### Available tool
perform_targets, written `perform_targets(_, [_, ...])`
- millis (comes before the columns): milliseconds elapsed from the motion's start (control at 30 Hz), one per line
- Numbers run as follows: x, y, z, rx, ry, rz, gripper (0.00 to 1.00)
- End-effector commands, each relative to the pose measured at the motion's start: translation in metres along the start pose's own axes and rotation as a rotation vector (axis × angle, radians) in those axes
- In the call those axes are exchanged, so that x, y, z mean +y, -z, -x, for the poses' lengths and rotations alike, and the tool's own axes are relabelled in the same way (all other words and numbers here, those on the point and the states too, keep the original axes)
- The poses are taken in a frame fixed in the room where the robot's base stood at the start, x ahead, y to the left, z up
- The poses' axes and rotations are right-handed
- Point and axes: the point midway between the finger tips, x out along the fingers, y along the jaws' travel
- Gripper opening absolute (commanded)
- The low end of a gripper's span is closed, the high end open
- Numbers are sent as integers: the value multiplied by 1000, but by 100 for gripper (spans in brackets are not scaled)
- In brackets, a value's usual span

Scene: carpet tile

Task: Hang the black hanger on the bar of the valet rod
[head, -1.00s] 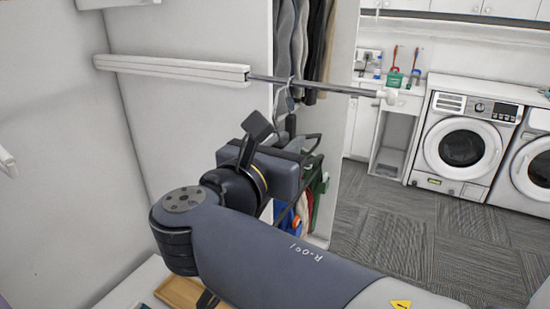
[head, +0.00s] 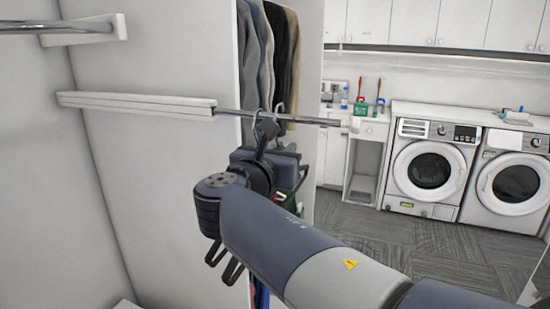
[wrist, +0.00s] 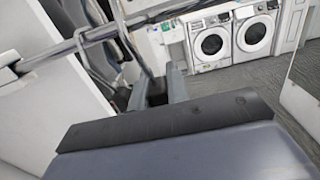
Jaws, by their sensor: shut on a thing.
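The valet rod has a white housing (head: 140,103) on the wall and a thin metal bar (head: 310,120) reaching right to a white end piece. My gripper (head: 267,130) is just below the bar and shut on the black hanger. The hanger's thin metal hook (head: 280,107) rises to the bar's height; I cannot tell whether it is over the bar or only beside it. The hanger's body is mostly hidden behind my gripper and wrist. In the wrist view the bar (wrist: 62,48) crosses the upper left, and the hook's stem (wrist: 137,52) runs up from between my fingers.
Clothes (head: 268,50) hang in an open closet close behind the bar. A second rail (head: 60,27) is on the wall at upper left. Washing machines (head: 430,170) stand far right. Open carpet lies between.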

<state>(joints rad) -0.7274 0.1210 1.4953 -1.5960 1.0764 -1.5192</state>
Motion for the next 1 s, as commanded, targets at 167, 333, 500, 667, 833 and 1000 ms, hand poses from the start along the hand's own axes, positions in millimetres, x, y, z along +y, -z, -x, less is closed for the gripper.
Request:
perform_targets(167, [-1,0,-23,0,3,1,0])
perform_targets(333, [-1,0,-42,0,3,0,0])
perform_targets(500, [0,16,-41,0,0,-1,0])
perform_targets(667, [0,21,-41,0,0,-1,0])
perform_targets(833, [0,21,-41,0,0,-1,0])
perform_targets(1000, [0,21,-41,0,0,-1,18])
